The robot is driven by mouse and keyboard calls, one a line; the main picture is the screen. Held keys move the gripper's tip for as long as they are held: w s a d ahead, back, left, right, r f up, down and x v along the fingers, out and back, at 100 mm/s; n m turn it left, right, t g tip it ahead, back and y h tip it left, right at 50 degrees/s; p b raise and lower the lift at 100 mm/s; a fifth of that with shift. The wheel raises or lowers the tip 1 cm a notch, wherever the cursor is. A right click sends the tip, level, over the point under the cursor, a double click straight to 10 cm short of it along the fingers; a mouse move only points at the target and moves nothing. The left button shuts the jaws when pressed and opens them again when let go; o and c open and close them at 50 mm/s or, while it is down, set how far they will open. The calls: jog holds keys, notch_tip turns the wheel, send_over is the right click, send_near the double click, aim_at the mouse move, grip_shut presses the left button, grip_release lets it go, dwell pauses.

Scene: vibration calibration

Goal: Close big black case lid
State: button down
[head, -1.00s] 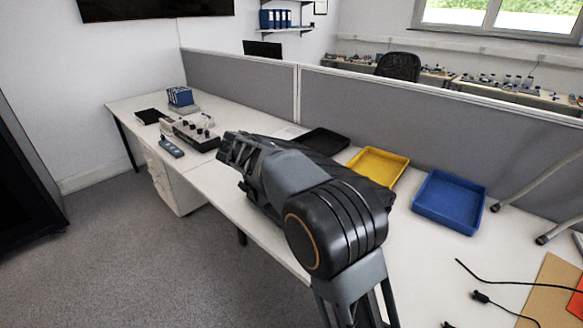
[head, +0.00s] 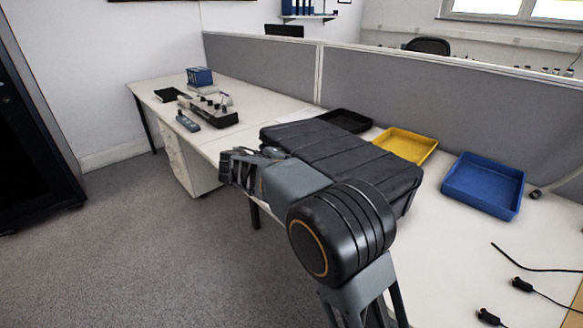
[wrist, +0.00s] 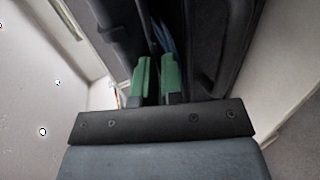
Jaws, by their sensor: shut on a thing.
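The big black case (head: 345,155) lies on the white desk in the head view, with its broad ribbed lid facing up. The lid looks flat, or nearly so; its front edge is partly hidden by my arm. My gripper (head: 229,166) is at the case's near left side. In the wrist view, the green fingers of my gripper (wrist: 157,64) are close together between two dark parts of the case (wrist: 222,50). They are shut on a part of it, but I cannot tell which part. A bluish strip shows in the gap beyond the fingertips.
A black tray (head: 346,121), a yellow tray (head: 408,146) and a blue tray (head: 484,186) stand behind and right of the case. Cables (head: 521,285) lie at the right. A control box (head: 208,110) stands on the far left desk. A grey partition (head: 390,90) runs behind; the floor at left is clear.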

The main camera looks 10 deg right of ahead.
jog(key=c, duration=1.3)
grip_release()
jog(key=shift+r, duration=0.1)
jog(key=p+v, duration=0.2)
jog(key=v, duration=1.2)
jog(key=shift+s, duration=0.15)
jog(key=shift+f, duration=0.25)
jog(key=shift+c, duration=0.4)
